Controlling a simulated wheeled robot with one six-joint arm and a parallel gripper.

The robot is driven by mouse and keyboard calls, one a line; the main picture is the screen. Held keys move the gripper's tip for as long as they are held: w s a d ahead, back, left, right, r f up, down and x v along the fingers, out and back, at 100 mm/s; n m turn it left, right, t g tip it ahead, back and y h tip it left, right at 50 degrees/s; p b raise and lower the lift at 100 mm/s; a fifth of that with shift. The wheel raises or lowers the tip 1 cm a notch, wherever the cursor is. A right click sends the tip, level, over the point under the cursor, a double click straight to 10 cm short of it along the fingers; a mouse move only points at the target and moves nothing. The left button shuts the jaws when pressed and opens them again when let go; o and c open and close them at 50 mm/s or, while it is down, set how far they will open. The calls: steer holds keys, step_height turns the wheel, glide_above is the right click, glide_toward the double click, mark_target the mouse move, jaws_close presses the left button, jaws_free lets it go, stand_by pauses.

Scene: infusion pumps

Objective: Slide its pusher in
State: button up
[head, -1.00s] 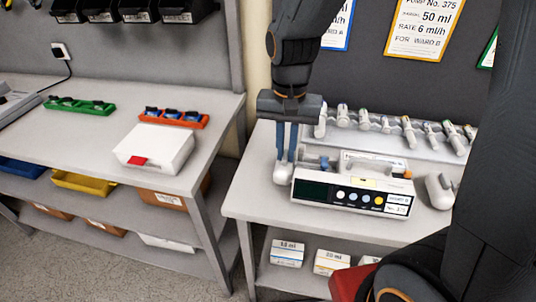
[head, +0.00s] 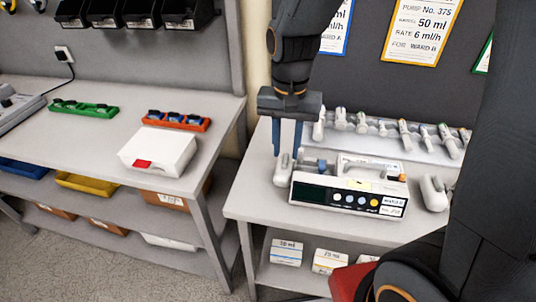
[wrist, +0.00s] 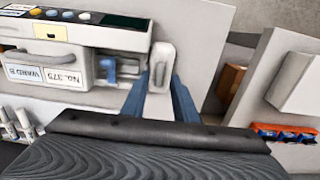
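The pump (head: 348,196) is a white box with a dark front, several coloured buttons and labels "Ward B" and a number. It lies on the right bench; in the wrist view it (wrist: 75,60) is at upper left. A white upright block (head: 283,172), apparently the pusher, stands at its left end; it also shows in the wrist view (wrist: 160,68). A blue piece (wrist: 122,70) sits on the pump beside it. My gripper (head: 286,153) points down at the block, fingers apart. In the wrist view the block shows between the fingers; contact cannot be told.
A rack of several syringes (head: 395,133) lies behind the pump. Another white block (head: 433,194) stands to its right. The left bench holds a white box (head: 158,150), an orange tray (head: 176,121) and a green tray (head: 83,107). Bench between pump and front edge is clear.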

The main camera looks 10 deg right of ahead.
mark_target(285, 158)
steer(key=shift+r+p, duration=2)
steer(key=shift+r, duration=0.35)
